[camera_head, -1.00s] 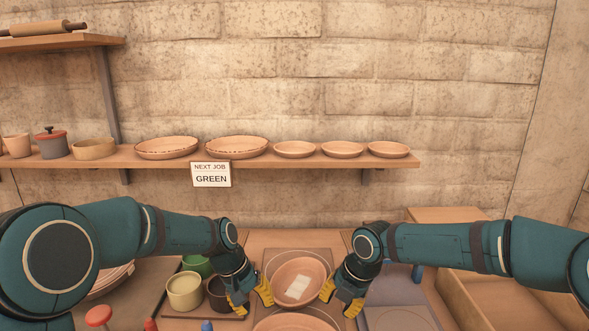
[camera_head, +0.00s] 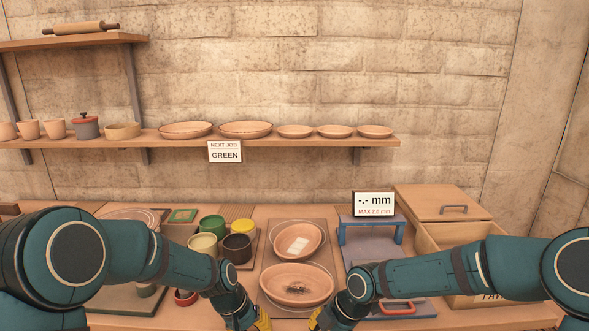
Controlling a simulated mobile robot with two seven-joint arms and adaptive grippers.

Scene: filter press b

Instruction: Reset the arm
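My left gripper (camera_head: 258,322) is at the bottom edge, just left of the front clay dish (camera_head: 305,272). My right gripper (camera_head: 322,318) is at the bottom edge, to the right of the same dish. Yellow fingertips show on both, but the frame edge cuts them off, so I cannot tell whether they are open or shut. The front dish has dark marks in its middle. Behind it a smaller clay dish (camera_head: 310,232) holds a white patch. Both dishes sit on a board on the table, apart from my grippers.
Cream, green, yellow and dark pots (camera_head: 203,246) stand left of the dishes. A blue frame (camera_head: 344,245) with a "-.- mm" display (camera_head: 373,204) stands to the right. A wooden box (camera_head: 445,237) is at the far right. A wall shelf (camera_head: 290,143) holds dishes and a "GREEN" sign (camera_head: 225,152).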

